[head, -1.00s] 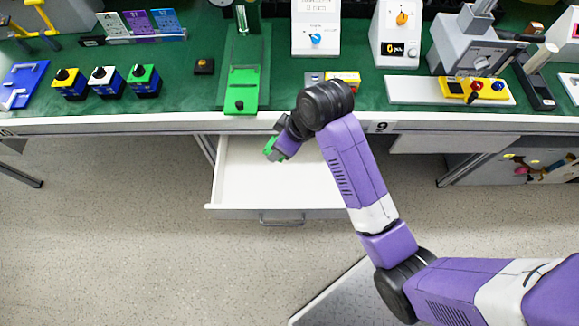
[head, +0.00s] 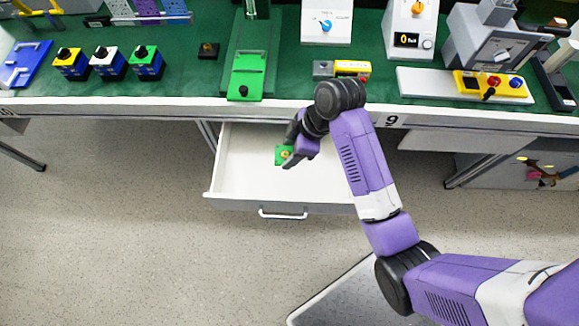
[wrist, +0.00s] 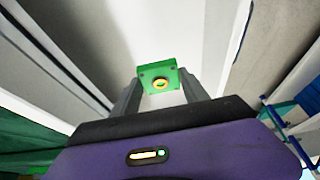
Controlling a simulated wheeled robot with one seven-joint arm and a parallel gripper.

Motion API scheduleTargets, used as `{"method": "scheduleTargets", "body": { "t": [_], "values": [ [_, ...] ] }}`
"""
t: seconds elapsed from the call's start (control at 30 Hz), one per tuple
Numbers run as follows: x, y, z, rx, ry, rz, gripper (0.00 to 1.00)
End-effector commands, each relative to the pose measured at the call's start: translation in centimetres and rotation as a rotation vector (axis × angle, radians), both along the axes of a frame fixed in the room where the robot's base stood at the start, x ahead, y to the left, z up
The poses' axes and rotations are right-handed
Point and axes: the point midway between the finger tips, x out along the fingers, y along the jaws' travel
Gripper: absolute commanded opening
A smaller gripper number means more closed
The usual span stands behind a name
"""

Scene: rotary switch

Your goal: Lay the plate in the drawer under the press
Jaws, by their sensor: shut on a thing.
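I cannot tell how far the plate is above the drawer floor. The green press (head: 247,75) stands on the bench above the drawer. The drawer's right part is hidden behind my arm.
The drawer's floor looks empty where it shows. Its front handle (head: 283,213) faces the open floor. The bench edge (head: 120,105) runs just behind my gripper. Three switch boxes (head: 108,63) and a yellow control box (head: 490,84) stand on the bench.

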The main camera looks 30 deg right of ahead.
Motion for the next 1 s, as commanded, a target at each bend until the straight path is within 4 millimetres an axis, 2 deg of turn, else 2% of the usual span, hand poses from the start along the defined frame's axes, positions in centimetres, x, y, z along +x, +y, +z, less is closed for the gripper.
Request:
{"method": "scheduleTargets", "body": {
  "t": [0.03, 0.1, 0.3, 0.47, 0.7, 1.0],
  "values": [
    [-0.1, 0.0, -1.5, 0.001, 0.005, 0.0, 0.1],
    [-0.1, 0.0, -3.1, 0.001, 0.005, 0.0, 0.1],
    [0.0, 0.0, -6.1, 0.0, 0.002, -0.001, 0.1],
    [0.0, 0.0, -7.1, 0.0, 0.002, -0.001, 0.1],
    [0.0, 0.0, -10.4, 0.0, 0.002, -0.001, 0.1],
    [0.0, 0.0, -10.9, 0.0, 0.0, -0.001, 0.1]
  ]
}}
